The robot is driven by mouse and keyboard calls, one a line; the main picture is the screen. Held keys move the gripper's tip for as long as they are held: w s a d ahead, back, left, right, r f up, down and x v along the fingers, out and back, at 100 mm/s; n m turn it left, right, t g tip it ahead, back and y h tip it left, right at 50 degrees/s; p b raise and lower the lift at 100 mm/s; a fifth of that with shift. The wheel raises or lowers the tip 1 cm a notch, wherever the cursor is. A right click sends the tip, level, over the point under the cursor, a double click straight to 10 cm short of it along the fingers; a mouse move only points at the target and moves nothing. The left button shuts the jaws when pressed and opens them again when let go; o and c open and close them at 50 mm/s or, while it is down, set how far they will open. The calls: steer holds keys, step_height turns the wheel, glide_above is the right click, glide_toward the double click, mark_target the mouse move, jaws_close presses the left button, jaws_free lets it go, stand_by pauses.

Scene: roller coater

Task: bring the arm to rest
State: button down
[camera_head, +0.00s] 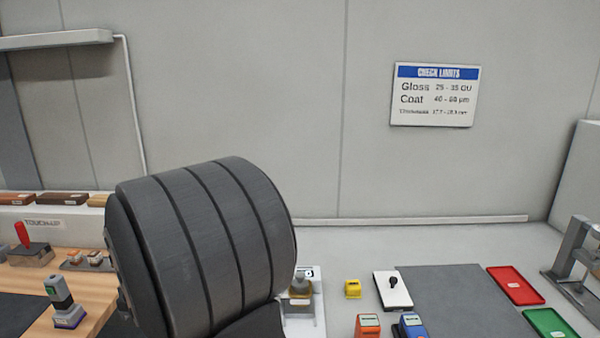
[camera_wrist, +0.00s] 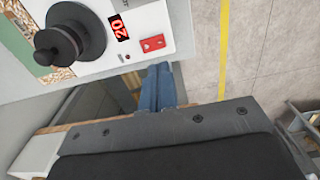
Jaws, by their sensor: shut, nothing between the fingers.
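My gripper (camera_wrist: 157,85) shows in the wrist view as two blue fingers side by side beyond a dark grey body. The fingers are shut with nothing visible between them. They are close to the lower edge of a white machine panel (camera_wrist: 182,38) in that picture; I cannot tell the gap. In the head view a large dark ribbed cylinder, likely part of my arm, fills the lower middle and hides part of the bench. The gripper's fingers are not visible there.
The panel has a black knob (camera_wrist: 70,42) and a red switch (camera_wrist: 152,43). On the bench are a yellow block (camera_head: 352,289), an orange device (camera_head: 368,326), a blue device (camera_head: 411,325), a red tray (camera_head: 515,285) and a green tray (camera_head: 551,324). The grey mat (camera_head: 450,295) looks clear.

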steer(key=w+r+g, duration=0.1)
steer(key=w+r, duration=0.2)
steer(key=r, duration=0.3)
steer(key=shift+w+r, duration=0.15)
steer(key=shift+r, duration=0.25)
stand_by(1.2)
